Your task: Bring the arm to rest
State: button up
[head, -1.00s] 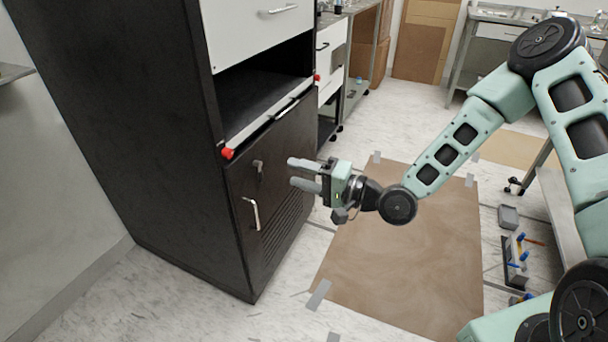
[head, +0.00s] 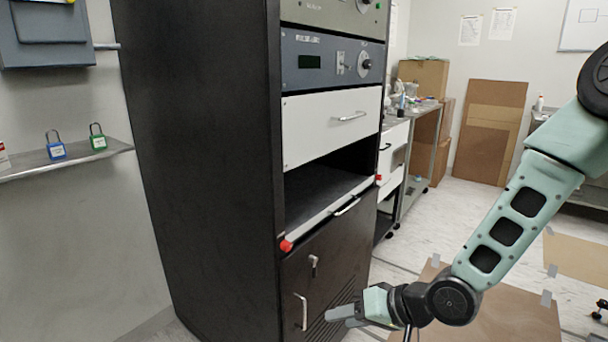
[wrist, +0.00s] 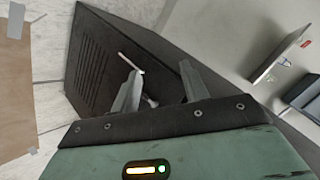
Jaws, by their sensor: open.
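My arm reaches in from the right of the head view, bent at the elbow. My gripper (head: 345,316) is in front of the lower door of the black cabinet (head: 205,150), pointing left. In the wrist view my gripper (wrist: 158,88) shows two grey fingers spread apart with nothing between them. The lower door with its vent slots, silver handle (head: 302,311) and small latch (head: 313,264) lies beyond the fingers. The gap between fingertips and door is hard to judge.
A white drawer (head: 330,122) sits above an open bay with red-ended rail (head: 286,245). A wall shelf (head: 75,160) holds blue and green padlocks at left. Brown floor sheet (head: 500,318) lies under my arm. A side bench (head: 425,110) stands behind the cabinet.

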jog(key=s+d+r+n+g+h, duration=0.2)
jog(key=s+r+h, duration=0.15)
jog(key=s, duration=0.45)
jog(key=s+d+r+n+g+h, duration=0.1)
jog(key=s+r+n+h, duration=0.1)
jog(key=s+r, duration=0.4)
jog(key=s+d+r+n+g+h, duration=0.2)
jog(key=s+r+h, duration=0.1)
jog(key=s, duration=0.6)
notch_tip(320, 180, up, 14)
jog(key=p, duration=1.4)
jog(key=shift+w+d, duration=0.15)
jog(key=shift+w, duration=0.2)
jog(key=shift+f, duration=0.1)
